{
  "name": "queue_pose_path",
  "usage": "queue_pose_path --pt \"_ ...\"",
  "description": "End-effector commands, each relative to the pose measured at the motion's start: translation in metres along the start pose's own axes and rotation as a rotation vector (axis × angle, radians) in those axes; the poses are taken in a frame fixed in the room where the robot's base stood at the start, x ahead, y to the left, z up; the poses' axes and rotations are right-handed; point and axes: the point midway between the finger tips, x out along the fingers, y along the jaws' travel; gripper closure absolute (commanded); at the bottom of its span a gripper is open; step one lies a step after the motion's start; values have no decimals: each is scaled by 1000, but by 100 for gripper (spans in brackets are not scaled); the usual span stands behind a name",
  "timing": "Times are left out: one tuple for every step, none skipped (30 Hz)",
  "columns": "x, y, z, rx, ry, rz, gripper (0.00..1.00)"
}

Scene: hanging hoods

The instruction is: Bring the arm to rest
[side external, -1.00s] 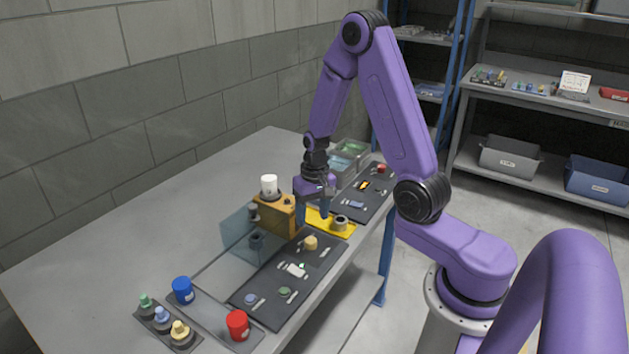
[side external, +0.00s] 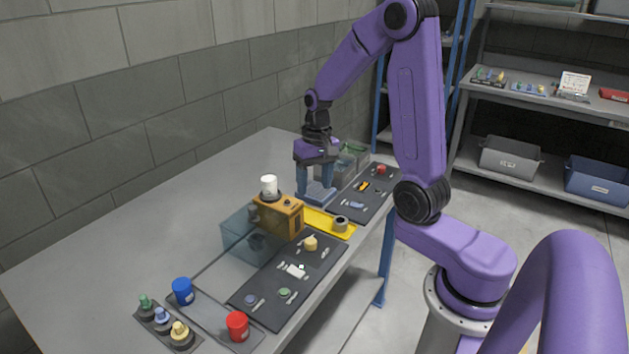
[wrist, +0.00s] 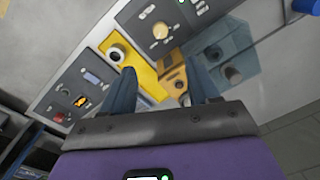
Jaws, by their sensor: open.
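My gripper (side external: 316,190) is open, with its blue fingers pointing down above the table, behind the orange box (side external: 278,216). Nothing shows between the fingers. In the wrist view my gripper (wrist: 165,88) has its two fingers well apart. The orange box (wrist: 174,78) and a yellow plate (wrist: 140,72) lie beyond the fingertips there. The yellow plate (side external: 318,219) carries a grey ring-shaped part (side external: 340,224). A white cylinder (side external: 269,186) stands at the orange box. I cannot tell how high the fingertips are above the table.
A clear hood (side external: 245,235) stands beside the orange box. Dark panels (side external: 270,300) with knobs run along the table's right edge. A blue cup (side external: 182,291) and a red cup (side external: 237,326) stand at the front. Grey bins (side external: 352,160) stand behind my gripper. The table's left part is clear.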

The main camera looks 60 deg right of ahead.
Motion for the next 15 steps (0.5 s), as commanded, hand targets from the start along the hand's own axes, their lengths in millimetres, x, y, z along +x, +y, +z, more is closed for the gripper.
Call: queue_pose_path --pt "0 0 0 0 0 0 40" --pt "0 0 0 -1 0 0 40" --pt "0 -1 0 -5 0 0 40" --pt "0 -2 1 -12 0 0 40" --pt "-1 -4 2 -21 0 0 40" --pt "-1 -7 4 -39 0 1 40" --pt "-2 -9 6 -56 0 1 40" --pt "-3 -13 8 -77 0 1 40" --pt "-4 -18 12 -111 0 2 40" --pt "-5 -22 15 -139 -1 2 40" --pt "-6 -26 19 -169 -2 3 40" --pt "-8 -32 24 -212 -2 4 40" --pt "-9 -36 29 -243 -3 5 40" --pt "-10 -40 34 -275 -5 5 40" --pt "-12 -44 40 -316 -5 6 40"
